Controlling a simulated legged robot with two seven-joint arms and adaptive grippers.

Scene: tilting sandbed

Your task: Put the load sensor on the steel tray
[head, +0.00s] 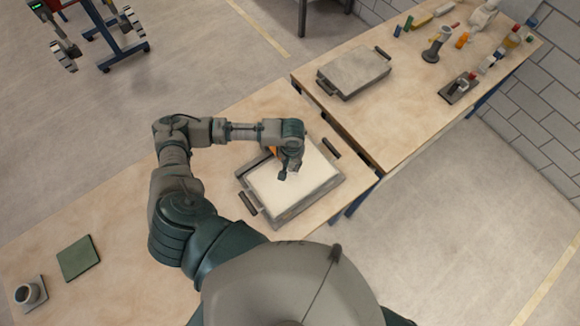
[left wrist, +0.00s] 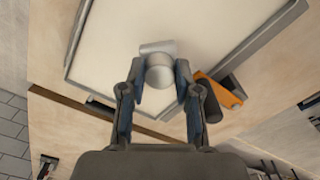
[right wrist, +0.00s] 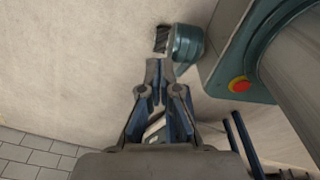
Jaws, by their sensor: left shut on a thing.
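The load sensor looks to be a short silver cylinder (left wrist: 158,68) between the fingertips of my left gripper (left wrist: 159,80). The gripper is shut on it, over the pale surface of a shallow metal-rimmed bed (left wrist: 110,97). In the head view my left gripper (head: 287,172) points down over this bed (head: 280,217); it hides the sensor there. Whether the sensor touches the surface is unclear. A grey tray-like box (head: 353,70) with dark handles sits on the far table. I cannot tell for certain which is the steel tray. My right gripper (right wrist: 160,72) looks shut and empty, away from these.
An orange object (left wrist: 222,92) lies close beside my left gripper. A green square (head: 78,258) and a grey cup on a small plate (head: 30,293) are at the near left. Several small items and a dark small holder (head: 459,88) crowd the far table. A gap separates the tables.

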